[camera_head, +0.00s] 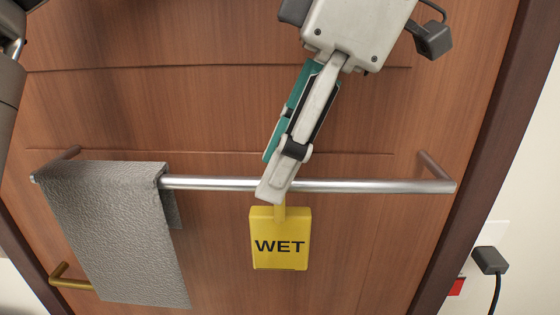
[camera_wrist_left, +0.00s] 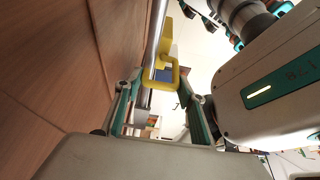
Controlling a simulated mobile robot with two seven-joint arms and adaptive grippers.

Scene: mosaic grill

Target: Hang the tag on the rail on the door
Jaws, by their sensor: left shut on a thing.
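The yellow tag (camera_head: 280,240) reads WET and hangs upright just below the metal rail (camera_head: 370,186) on the wooden door. My left gripper (camera_head: 272,190) reaches down in front of the rail, with its fingertips at the tag's yellow neck. In the left wrist view, the tag's yellow loop (camera_wrist_left: 163,84) sits between my left fingertips (camera_wrist_left: 160,90), and the rail (camera_wrist_left: 155,42) runs right beside it. My left gripper is shut on the tag. I cannot tell whether the loop goes over the rail. My right gripper is not in view.
A grey towel (camera_head: 110,225) hangs over the rail's left part. A brass door handle (camera_head: 70,280) is at the lower left. The rail's right part is bare up to its bracket (camera_head: 437,170). A black plug (camera_head: 490,261) is on the wall at right.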

